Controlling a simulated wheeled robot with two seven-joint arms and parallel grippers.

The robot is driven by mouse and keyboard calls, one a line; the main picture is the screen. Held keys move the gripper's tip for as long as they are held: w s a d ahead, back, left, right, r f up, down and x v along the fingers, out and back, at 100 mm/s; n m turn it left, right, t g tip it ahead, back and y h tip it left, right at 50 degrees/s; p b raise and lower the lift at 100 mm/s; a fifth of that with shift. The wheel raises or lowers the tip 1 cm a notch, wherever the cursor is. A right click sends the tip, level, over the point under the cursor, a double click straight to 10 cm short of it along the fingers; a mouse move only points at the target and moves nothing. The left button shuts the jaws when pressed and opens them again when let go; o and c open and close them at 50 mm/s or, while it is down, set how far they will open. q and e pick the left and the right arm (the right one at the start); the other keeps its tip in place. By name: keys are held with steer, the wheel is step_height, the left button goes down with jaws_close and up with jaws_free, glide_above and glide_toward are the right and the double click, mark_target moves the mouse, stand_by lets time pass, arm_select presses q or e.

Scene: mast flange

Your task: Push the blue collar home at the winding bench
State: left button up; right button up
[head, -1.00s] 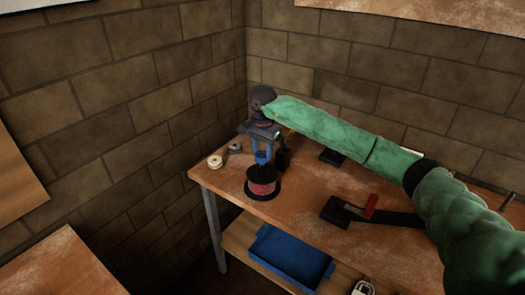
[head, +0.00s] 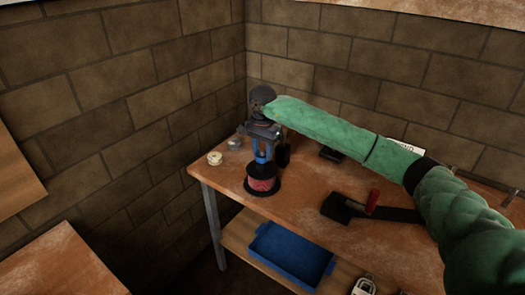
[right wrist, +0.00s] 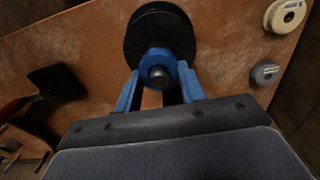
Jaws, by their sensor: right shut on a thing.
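The blue collar (head: 261,160) is around an upright post just above the red-wound spool (head: 262,184), which has black flanges and stands at the left end of the bench. In the right wrist view the collar (right wrist: 160,55) rings the post's round tip (right wrist: 159,75), with the black flange (right wrist: 140,35) beyond it. My right gripper (head: 262,152) points down from above and is shut on the collar. Its blue fingers (right wrist: 160,88) show either side of the post in the right wrist view. I cannot tell whether the collar touches the flange. My left gripper is not in view.
A cream reel (head: 215,158) and a grey reel (head: 234,143) lie left of the spool. A black block with a red handle (head: 372,199) is to the right on the wooden bench (head: 300,200). A blue tray (head: 290,255) and a padlock (head: 364,286) are on the shelf below.

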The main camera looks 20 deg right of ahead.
steer(key=shift+f, duration=0.2)
steer(key=o, duration=1.1)
steer(key=shift+c, duration=0.2)
steer(key=shift+r+b, duration=0.45)
steer(key=shift+r, duration=0.1)
step_height(320, 180, up, 6)
steer(key=shift+f+b, duration=0.2)
steer(key=shift+b, duration=0.75)
steer(key=shift+r, duration=0.55)
